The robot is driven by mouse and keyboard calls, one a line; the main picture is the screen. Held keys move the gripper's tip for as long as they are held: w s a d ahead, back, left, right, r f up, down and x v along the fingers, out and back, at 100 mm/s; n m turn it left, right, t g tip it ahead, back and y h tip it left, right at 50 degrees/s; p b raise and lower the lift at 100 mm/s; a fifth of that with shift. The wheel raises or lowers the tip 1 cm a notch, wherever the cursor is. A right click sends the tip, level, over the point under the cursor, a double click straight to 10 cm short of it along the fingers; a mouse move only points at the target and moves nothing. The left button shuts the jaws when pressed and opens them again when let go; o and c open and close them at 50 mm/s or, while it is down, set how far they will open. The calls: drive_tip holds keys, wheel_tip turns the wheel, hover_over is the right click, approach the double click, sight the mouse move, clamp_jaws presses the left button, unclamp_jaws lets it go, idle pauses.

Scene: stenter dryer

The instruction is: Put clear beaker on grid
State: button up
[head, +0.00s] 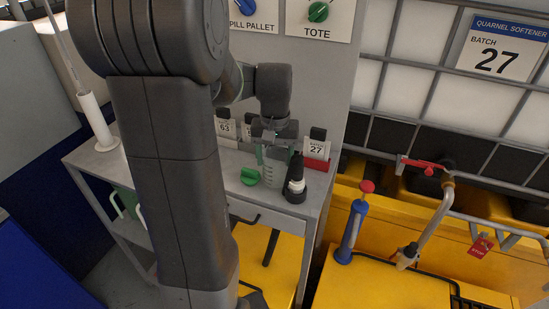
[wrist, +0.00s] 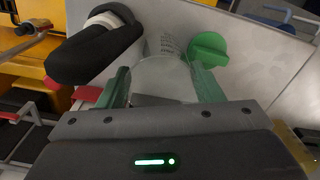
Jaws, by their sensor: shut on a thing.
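The clear beaker (head: 272,174), with graduation marks, is upright at the grey bench top. It also shows in the wrist view (wrist: 163,72) between the green fingers. My gripper (head: 270,152) is shut on the beaker from above; its fingers (wrist: 165,88) lie on either side of the glass. I cannot tell whether the beaker's base touches the bench. No grid is clearly identifiable as the one named; a metal cage grid (head: 437,75) stands at the right.
Batch cards (head: 317,149) stand behind. The grey bench (head: 215,190) is narrow. A blue pump (head: 351,230) and hose nozzle (head: 407,256) stand on yellow equipment.

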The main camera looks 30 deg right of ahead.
drive_tip(key=shift+f, duration=0.35)
drive_tip(key=shift+f, duration=0.2)
drive_tip(key=o, duration=1.2)
drive_tip(key=shift+r, duration=0.1)
